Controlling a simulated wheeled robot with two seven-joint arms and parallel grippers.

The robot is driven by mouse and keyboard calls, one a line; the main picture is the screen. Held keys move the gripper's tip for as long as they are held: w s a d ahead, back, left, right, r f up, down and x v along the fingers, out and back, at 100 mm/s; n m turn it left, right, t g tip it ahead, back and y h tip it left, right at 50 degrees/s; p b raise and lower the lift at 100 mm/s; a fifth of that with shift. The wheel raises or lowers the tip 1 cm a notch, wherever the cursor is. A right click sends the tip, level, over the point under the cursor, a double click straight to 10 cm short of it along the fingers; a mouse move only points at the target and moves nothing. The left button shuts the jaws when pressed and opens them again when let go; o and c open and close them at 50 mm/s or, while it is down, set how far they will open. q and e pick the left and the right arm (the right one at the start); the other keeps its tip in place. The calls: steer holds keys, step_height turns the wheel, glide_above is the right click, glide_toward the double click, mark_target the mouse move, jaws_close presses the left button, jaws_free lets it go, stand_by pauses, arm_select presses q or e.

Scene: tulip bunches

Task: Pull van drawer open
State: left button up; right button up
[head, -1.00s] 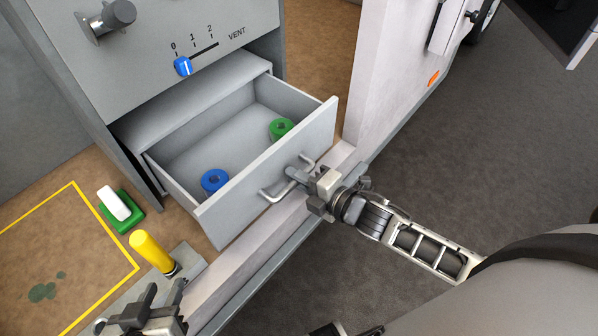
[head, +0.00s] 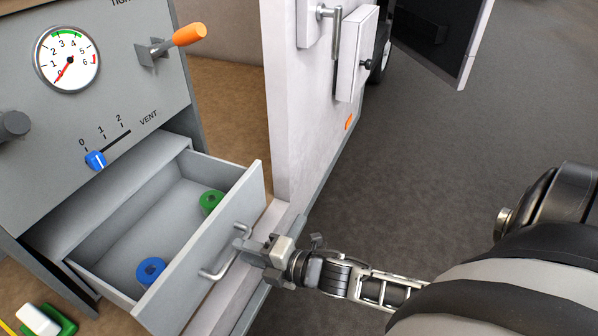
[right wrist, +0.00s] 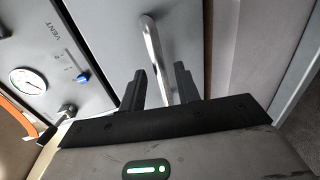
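The grey van drawer (head: 225,245) stands pulled out of its cabinet in the head view, its inside exposed. A bar handle (head: 222,262) runs along its front; it also shows in the right wrist view (right wrist: 151,42). My right gripper (head: 246,243) is at the handle's far end. In the right wrist view its two fingers (right wrist: 160,76) are apart, with the bar running between them and clear gaps beside it. My left gripper is out of view.
A blue ring (head: 151,271) and a green ring (head: 211,202) lie in the drawer. The cabinet carries a gauge (head: 67,59), a blue vent slider (head: 95,160) and an orange-handled lever (head: 188,35). A white door post (head: 318,110) stands right of the drawer.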

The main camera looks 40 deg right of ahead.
steer(key=v, duration=1.3)
steer(key=a+f+m+g+h, duration=0.1)
steer(key=a+m, duration=0.4)
steer(key=m, duration=0.5)
steer(key=a+f+m+g+h+p, duration=0.1)
steer(key=a+m, duration=0.4)
steer(key=m, duration=0.6)
steer(key=shift+a+g+h, duration=0.2)
steer(key=shift+g+h, duration=0.4)
